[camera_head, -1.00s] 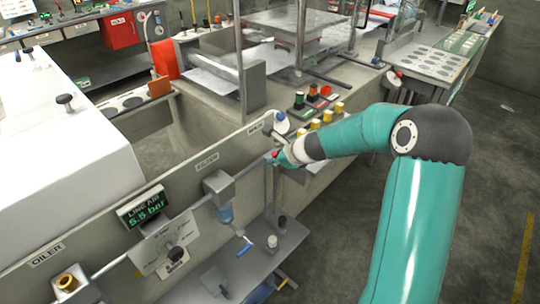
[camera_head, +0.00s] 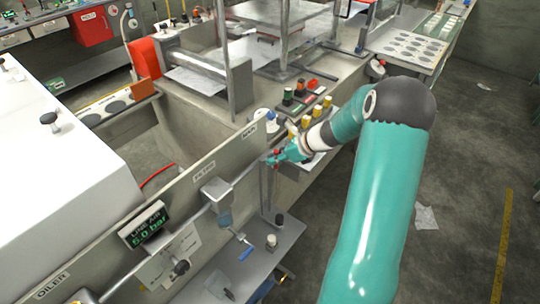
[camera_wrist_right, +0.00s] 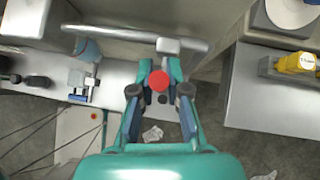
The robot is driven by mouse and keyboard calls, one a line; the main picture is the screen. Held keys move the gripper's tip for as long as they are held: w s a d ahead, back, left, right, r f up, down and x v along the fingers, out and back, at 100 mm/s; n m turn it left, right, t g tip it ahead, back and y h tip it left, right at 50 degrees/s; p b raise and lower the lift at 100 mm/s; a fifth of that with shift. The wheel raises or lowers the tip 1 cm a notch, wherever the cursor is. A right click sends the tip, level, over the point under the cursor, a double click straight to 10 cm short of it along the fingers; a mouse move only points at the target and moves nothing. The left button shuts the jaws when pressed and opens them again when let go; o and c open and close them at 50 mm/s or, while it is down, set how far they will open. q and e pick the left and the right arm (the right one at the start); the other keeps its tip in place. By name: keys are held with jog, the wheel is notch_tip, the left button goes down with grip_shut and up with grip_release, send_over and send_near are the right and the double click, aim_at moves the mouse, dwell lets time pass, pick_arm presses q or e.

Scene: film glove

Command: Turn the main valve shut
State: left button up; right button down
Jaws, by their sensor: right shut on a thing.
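The main valve shows as a small red handle (camera_head: 272,160) at the right end of the pipe, below a small label that seems to read MAIN (camera_head: 248,132). In the right wrist view its round red end (camera_wrist_right: 159,82) sits between the fingers, in front of a grey fitting (camera_wrist_right: 167,46) on the pipe. My right gripper (camera_head: 277,157) is shut on the handle; its fingertips also show in the right wrist view (camera_wrist_right: 160,78). The handle's exact angle is hard to tell. A display (camera_head: 145,224) reads "LINE AIR 5.0 bar". My left gripper is out of view.
A filter (camera_head: 219,204) hangs on the pipe left of the valve. A panel with a dark knob (camera_head: 180,267) and a shelf (camera_head: 272,238) lie below. Yellow-capped parts (camera_head: 307,122) and a button box (camera_head: 306,95) stand on the bench behind. Open floor lies right.

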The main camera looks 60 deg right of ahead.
jog(key=shift+a+f, duration=0.15)
jog(key=shift+f, duration=0.1)
jog(key=c, duration=1.4)
grip_release()
jog(key=shift+c, duration=0.2)
jog(key=o, duration=0.3)
jog(key=shift+w, duration=0.1)
jog(key=shift+r, duration=0.1)
jog(key=shift+r, duration=0.1)
jog(key=shift+s+d+r, duration=0.3)
jog(key=shift+s+r, duration=0.05)
jog(key=shift+s, duration=0.1)
jog(key=a+v, duration=0.1)
jog(key=v, duration=0.9)
jog(key=shift+s+d+r, duration=0.25)
jog(key=shift+s+d, duration=0.05)
jog(key=shift+d, duration=0.15)
